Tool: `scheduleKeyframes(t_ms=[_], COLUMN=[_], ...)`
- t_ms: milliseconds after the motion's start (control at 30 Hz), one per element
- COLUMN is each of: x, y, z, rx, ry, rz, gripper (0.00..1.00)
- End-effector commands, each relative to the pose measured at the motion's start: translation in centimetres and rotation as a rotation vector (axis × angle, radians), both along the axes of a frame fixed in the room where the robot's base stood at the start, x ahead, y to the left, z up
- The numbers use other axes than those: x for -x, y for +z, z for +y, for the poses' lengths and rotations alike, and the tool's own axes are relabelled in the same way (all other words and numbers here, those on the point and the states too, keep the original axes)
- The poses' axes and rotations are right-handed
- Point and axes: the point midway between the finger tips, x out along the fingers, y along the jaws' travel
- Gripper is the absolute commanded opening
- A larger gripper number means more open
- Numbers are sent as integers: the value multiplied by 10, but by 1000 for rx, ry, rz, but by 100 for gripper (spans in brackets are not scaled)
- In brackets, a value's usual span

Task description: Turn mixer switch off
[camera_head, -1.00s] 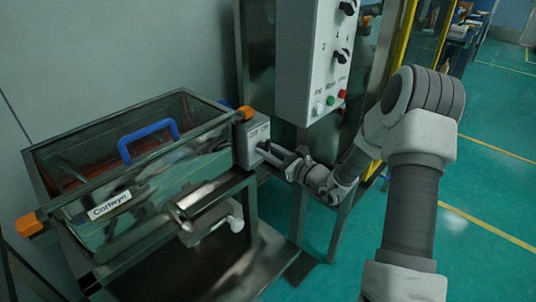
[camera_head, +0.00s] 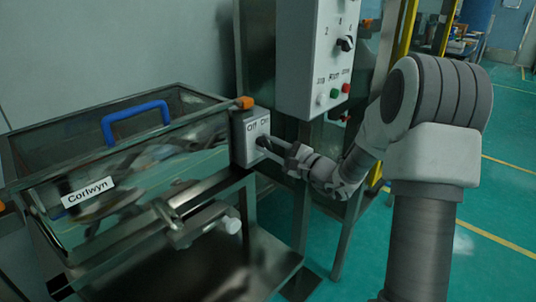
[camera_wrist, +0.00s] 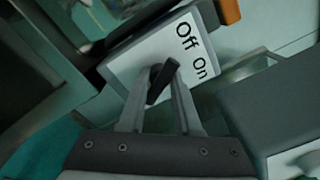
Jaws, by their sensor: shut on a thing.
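The mixer switch is a black knob (camera_wrist: 162,82) on a grey box (camera_head: 238,142) marked "Off" and "On", fixed at the right end of the sieve. In the wrist view the knob sits between my two fingers, and the "Off" and "On" labels show beyond it. My gripper (camera_head: 268,145) reaches the box face from the right in the head view. It also shows in the wrist view (camera_wrist: 160,92), closed around the knob. The knob is slanted in the wrist view; which label it points to I cannot tell for sure.
The clear-walled sieve (camera_head: 75,232) labelled "Corlwyn" has a blue handle (camera_head: 135,119) on top. A grey control panel (camera_head: 300,75) with knobs and buttons hangs above my gripper. Metal frame posts stand close by. Green floor lies open at the right.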

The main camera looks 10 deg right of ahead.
Motion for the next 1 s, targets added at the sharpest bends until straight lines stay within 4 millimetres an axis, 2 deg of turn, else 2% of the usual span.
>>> scheduleKeyframes(t_ms=[667,700,833,1000], x=[1,1,0,0], y=[1,1,1,0], z=[1,1,1,1], rx=[52,51,51,50], ry=[4,5,4,2], rz=[-38,-38,-37,-35], gripper=[0,40,62,62])
